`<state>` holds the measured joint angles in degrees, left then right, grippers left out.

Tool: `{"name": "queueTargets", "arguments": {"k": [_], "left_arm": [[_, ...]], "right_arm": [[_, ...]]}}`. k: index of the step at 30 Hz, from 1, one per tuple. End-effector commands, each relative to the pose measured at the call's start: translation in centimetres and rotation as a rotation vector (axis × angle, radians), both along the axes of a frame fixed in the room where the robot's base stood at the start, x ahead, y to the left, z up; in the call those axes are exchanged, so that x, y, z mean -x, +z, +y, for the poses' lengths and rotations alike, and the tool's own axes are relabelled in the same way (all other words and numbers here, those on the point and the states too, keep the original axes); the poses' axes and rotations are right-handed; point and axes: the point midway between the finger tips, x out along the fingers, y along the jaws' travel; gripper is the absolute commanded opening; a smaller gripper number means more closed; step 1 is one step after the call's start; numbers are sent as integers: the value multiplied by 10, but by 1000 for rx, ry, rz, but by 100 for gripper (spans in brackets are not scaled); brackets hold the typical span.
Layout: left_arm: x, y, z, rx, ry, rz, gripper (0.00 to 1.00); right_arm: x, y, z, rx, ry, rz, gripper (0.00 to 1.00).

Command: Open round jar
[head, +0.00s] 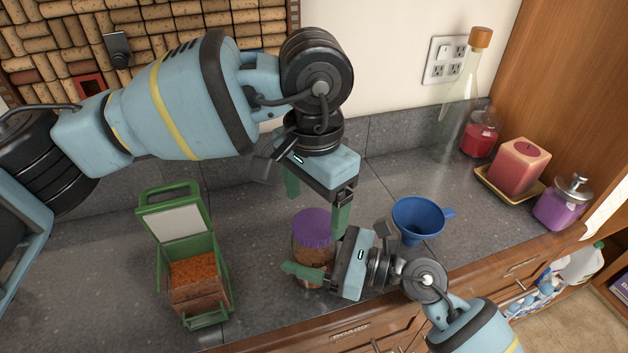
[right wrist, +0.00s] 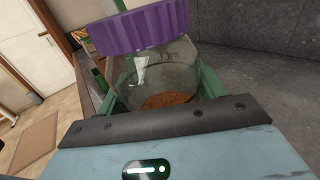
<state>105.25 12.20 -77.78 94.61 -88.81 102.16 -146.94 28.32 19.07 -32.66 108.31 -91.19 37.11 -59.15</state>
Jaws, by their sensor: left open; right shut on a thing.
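The round jar (head: 308,262) is clear glass with orange-brown contents and stands near the counter's front edge. Its ribbed purple lid (head: 314,228) covers the top. My right gripper (head: 316,266) is shut on the jar's body from the right side. In the right wrist view the glass jar (right wrist: 165,82) sits between the green fingers, below the purple lid (right wrist: 140,28). My left gripper (head: 316,200) is open and empty, pointing down above the lid, its fingers apart on either side. Whether a finger touches the lid, I cannot tell.
A green-framed open container (head: 207,308) with orange contents stands to the left. A blue funnel (head: 418,218) is close behind my right wrist. A tall bottle (head: 459,100), a red candle (head: 516,168) and a purple jar (head: 562,203) stand at right.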

Motion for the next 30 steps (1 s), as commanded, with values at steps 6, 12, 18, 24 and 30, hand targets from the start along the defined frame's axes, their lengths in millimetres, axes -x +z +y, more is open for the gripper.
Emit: {"name": "queueTargets", "arguments": {"k": [6, 12, 18, 24, 30], "left_arm": [[0, -26, 0, -1, 1, 1, 81], [0, -35, 1, -1, 1, -1, 81], [0, -36, 0, -1, 1, -1, 81], [0, -35, 0, -1, 1, -1, 60], [0, -35, 0, -1, 1, -1, 35]], "right_arm": [[0, 0, 0, 1, 0, 0, 5], [0, 0, 0, 1, 0, 0, 5], [0, 0, 0, 1, 0, 0, 5], [0, 0, 0, 1, 0, 0, 5], [0, 0, 0, 1, 0, 0, 5]]}}
